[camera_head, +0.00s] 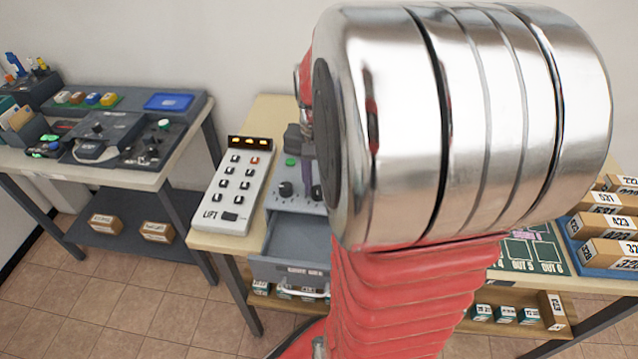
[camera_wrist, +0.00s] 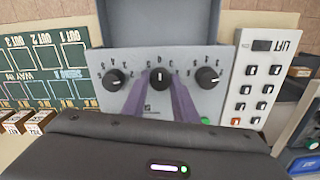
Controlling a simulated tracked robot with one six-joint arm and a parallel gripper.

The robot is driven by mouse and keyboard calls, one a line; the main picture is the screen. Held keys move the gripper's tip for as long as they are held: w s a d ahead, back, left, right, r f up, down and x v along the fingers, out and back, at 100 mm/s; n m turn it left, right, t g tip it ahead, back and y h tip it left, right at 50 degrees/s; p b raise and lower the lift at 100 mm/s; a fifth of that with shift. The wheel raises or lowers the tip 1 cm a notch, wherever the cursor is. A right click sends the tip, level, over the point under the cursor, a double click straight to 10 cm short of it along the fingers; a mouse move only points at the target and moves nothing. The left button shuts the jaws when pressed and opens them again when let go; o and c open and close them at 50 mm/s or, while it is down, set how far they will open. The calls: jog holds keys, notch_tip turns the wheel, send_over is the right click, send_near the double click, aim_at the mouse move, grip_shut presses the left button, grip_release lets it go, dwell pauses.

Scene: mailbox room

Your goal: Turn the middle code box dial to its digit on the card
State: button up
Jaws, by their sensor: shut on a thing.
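The grey code box (camera_wrist: 195,101) carries three black dials in a row, each with small digits around it. The middle dial (camera_wrist: 160,76) sits between my gripper's two purple fingers, and my gripper (camera_wrist: 160,84) is shut on it. Its white mark points up in the wrist view. The other dials stand on its left (camera_wrist: 113,86) and right (camera_wrist: 206,77). In the head view the code box (camera_head: 295,178) is partly hidden behind my arm. I cannot make out the card with the digits in either view.
An open grey drawer (camera_head: 290,243) juts out from the front of the code box. The white LIFT panel (camera_head: 236,187) stands close beside the box. Parcels (camera_head: 604,222) lie at the right, and another desk (camera_head: 127,177) stands at the left.

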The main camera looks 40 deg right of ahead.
aim_at(317, 189)
jog(key=shift+a, duration=0.15)
jog(key=o, duration=1.1)
jog(key=shift+c, duration=0.2)
jog(key=shift+r, duration=0.1)
notch_tip(317, 189, up, 14)
jog(key=shift+f, duration=0.2)
